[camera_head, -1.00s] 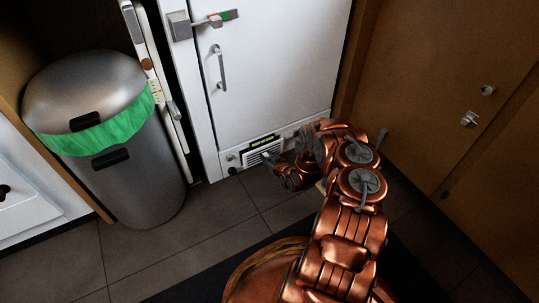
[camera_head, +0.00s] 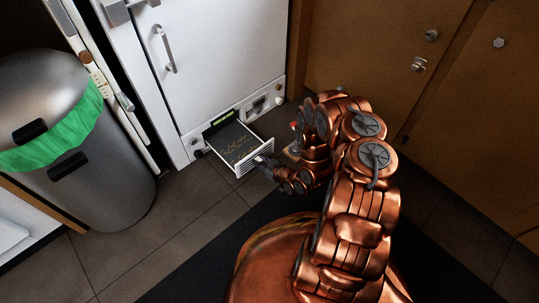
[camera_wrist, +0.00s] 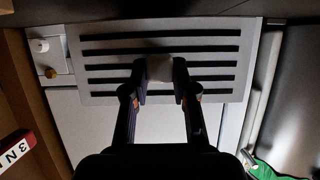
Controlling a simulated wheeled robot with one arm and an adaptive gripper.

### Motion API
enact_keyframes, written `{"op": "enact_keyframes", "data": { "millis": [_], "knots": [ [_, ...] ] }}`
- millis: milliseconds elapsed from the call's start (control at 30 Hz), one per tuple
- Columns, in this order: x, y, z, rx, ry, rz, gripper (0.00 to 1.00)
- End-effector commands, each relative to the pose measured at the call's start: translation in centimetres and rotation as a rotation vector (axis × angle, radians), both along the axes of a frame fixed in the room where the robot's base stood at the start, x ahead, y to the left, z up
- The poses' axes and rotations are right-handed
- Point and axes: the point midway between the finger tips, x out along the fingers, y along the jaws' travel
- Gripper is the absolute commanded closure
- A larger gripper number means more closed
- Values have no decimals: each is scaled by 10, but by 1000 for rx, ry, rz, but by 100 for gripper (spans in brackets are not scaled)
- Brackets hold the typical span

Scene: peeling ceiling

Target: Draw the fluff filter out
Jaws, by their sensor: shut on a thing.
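The fluff filter (camera_head: 234,144) is a shallow drawer low on the front of a white cabinet (camera_head: 213,60). It stands out from its slot, and its dark inside shows pale bits of fluff. Its slatted front also fills the upper part of the wrist view (camera_wrist: 110,88). My gripper (camera_head: 264,162) is at the filter's front in the head view. In the wrist view my gripper (camera_wrist: 160,80) is shut on the pale handle (camera_wrist: 159,68) in the middle of that front. Part of the handle is hidden between the fingers.
A grey bin (camera_head: 95,190) with a green liner (camera_head: 55,140) stands to the left. Brown wooden doors (camera_head: 385,75) stand to the right. Tiled floor (camera_head: 190,210) in front of the cabinet is clear, with a dark mat (camera_head: 200,265) nearer me.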

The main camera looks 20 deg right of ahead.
Motion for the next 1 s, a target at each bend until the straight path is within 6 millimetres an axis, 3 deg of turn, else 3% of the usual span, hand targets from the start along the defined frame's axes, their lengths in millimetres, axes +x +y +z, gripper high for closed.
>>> {"op": "enact_keyframes", "data": {
  "millis": [500,533,600,767,1000],
  "knots": [
    [-10,5,0,7,2,20,100],
    [-10,5,0,7,2,20,71],
    [-10,5,0,7,2,20,64],
    [-10,5,0,5,2,19,48],
    [-9,6,0,5,2,21,48]
  ]
}}
